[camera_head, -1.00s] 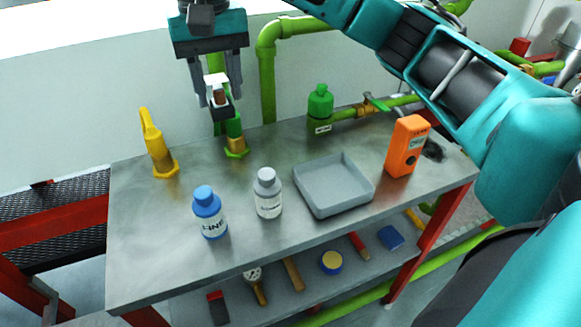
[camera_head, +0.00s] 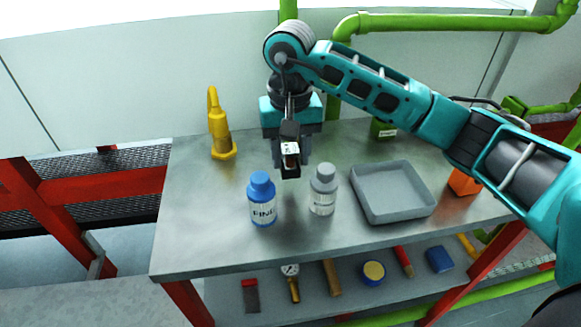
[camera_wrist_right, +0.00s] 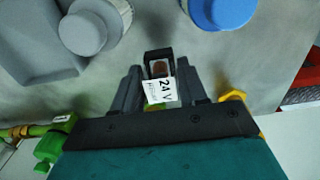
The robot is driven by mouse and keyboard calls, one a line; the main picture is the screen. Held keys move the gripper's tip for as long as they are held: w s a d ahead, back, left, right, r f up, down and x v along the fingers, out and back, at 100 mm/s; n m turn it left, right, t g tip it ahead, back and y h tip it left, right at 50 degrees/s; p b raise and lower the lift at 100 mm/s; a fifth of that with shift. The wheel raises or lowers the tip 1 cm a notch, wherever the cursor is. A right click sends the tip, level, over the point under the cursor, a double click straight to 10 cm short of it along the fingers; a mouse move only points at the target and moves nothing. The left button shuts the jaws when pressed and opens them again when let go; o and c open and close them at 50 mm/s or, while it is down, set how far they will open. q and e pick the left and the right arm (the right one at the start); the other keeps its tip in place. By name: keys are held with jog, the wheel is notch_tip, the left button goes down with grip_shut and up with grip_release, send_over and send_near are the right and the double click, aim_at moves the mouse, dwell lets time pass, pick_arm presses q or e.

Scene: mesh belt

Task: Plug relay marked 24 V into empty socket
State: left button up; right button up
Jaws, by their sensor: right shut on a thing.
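My right gripper (camera_head: 290,165) is shut on the relay (camera_head: 291,150), a small dark block with a brown window and a white label. In the right wrist view, the relay (camera_wrist_right: 160,80) sits between the two fingers of the right gripper (camera_wrist_right: 157,88), and its label reads 24 V. The gripper holds it above the table, behind the blue and grey bottles. I see no socket in these frames. My left gripper is not in view.
A blue bottle (camera_head: 262,204) and a grey bottle (camera_head: 323,190) stand on the steel table (camera_head: 190,235). A grey tray (camera_head: 432,208) lies to their right. A yellow tool (camera_head: 219,130) stands at the back left. An orange device (camera_head: 463,183) is partly hidden by my arm.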

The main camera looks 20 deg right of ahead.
aim_at(290, 169)
jog(key=shift+f, duration=2)
jog(key=shift+f, duration=0.1)
jog(key=o, duration=1.1)
jog(key=shift+c, duration=0.2)
